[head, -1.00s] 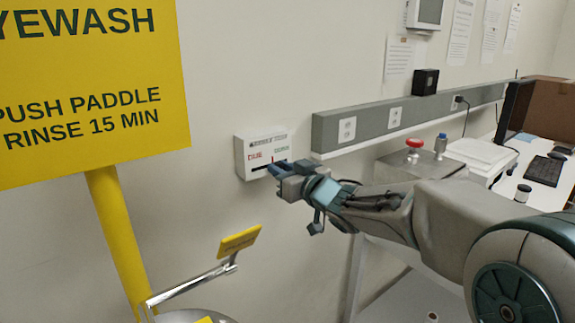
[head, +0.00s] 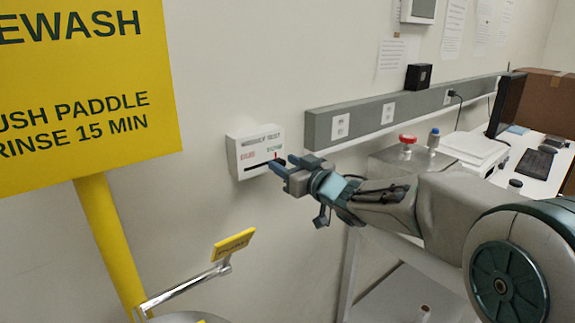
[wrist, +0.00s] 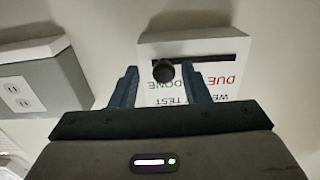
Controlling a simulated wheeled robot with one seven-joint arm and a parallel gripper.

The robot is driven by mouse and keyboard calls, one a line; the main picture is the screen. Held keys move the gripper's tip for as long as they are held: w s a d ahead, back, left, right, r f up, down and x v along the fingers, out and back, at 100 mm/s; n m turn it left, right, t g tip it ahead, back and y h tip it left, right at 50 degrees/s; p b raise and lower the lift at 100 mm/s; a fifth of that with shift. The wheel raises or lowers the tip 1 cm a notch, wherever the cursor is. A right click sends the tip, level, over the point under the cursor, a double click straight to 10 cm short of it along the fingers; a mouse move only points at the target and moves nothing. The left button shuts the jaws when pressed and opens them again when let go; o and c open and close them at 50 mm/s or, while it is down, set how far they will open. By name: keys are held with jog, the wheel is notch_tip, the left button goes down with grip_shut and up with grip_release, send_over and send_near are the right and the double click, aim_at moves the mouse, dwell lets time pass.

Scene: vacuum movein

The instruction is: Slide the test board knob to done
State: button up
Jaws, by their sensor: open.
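The white test board (head: 236,158) is mounted on the wall, with a red DUE label on the left and a green DONE label on the right above a dark slot. In the wrist view the board (wrist: 205,47) appears upside down. Its round black knob (wrist: 163,71) sits at the DONE end of the slot. My gripper (head: 285,163) is open in front of the board's right part. In the wrist view my gripper's fingertips (wrist: 159,70) stand on either side of the knob with visible gaps. The gripper hides the knob in the head view.
A yellow eyewash sign (head: 85,95) on a yellow post stands at the left, with a paddle (head: 233,244) below the board. A grey socket rail (head: 370,118) runs along the wall to the right. A metal box with a red button (head: 407,138) stands behind my arm.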

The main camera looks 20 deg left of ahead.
jog(key=b+v, duration=0.1)
jog(key=v, duration=1.3)
jog(key=shift+w, duration=0.1)
